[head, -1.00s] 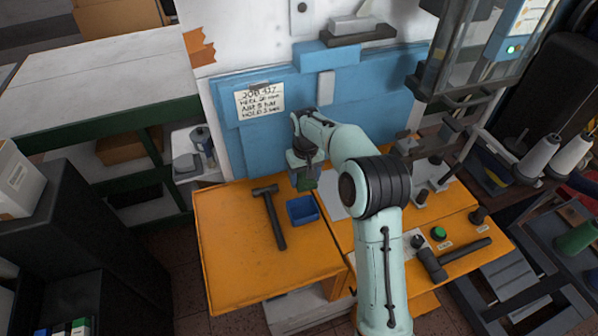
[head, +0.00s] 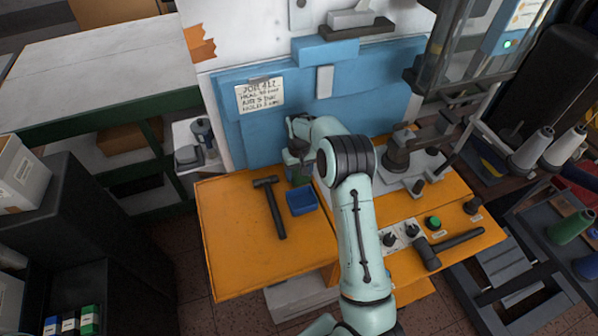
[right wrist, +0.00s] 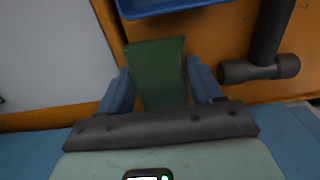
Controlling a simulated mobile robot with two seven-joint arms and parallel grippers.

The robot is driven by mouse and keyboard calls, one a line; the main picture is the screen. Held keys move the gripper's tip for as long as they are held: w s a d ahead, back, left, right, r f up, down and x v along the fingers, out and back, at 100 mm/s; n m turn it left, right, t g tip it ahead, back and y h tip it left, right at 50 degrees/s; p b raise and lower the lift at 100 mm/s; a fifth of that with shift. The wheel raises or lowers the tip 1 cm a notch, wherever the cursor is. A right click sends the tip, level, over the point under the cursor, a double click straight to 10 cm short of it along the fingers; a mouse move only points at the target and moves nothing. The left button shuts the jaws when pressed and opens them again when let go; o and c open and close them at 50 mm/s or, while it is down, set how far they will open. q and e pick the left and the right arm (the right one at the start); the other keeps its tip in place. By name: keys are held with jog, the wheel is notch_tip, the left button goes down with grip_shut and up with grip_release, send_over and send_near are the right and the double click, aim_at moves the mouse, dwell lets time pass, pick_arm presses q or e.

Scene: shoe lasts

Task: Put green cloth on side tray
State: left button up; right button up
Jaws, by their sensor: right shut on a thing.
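My right gripper (head: 297,172) is at the back of the orange bench, just behind a small blue tray (head: 302,203). In the right wrist view the gripper (right wrist: 160,92) is shut on a green cloth (right wrist: 158,65), which sticks out flat between the two blue fingers. The edge of the blue tray (right wrist: 172,9) shows just beyond the cloth, and the cloth is apart from it in the picture. In the head view the cloth is mostly hidden by the gripper. My left gripper is not in view.
A hammer (head: 275,205) lies left of the blue tray. A blue panel (head: 262,130) stands behind the orange bench (head: 235,250). A second hammer (head: 455,240), a green button (head: 433,222) and a press stand at the right. The bench's front left is clear.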

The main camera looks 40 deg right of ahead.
jog(key=shift+s+f, duration=0.1)
jog(key=shift+s+a+f, duration=0.1)
jog(key=shift+s+f, duration=0.05)
jog(key=shift+f, duration=0.4)
jog(key=o, duration=1.1)
jog(key=shift+s, duration=0.1)
jog(key=shift+s+f, duration=0.1)
jog(key=shift+f, duration=0.05)
notch_tip(320, 180, up, 14)
jog(key=shift+w+f, duration=0.15)
jog(key=shift+w, duration=0.25)
jog(key=shift+f, duration=0.1)
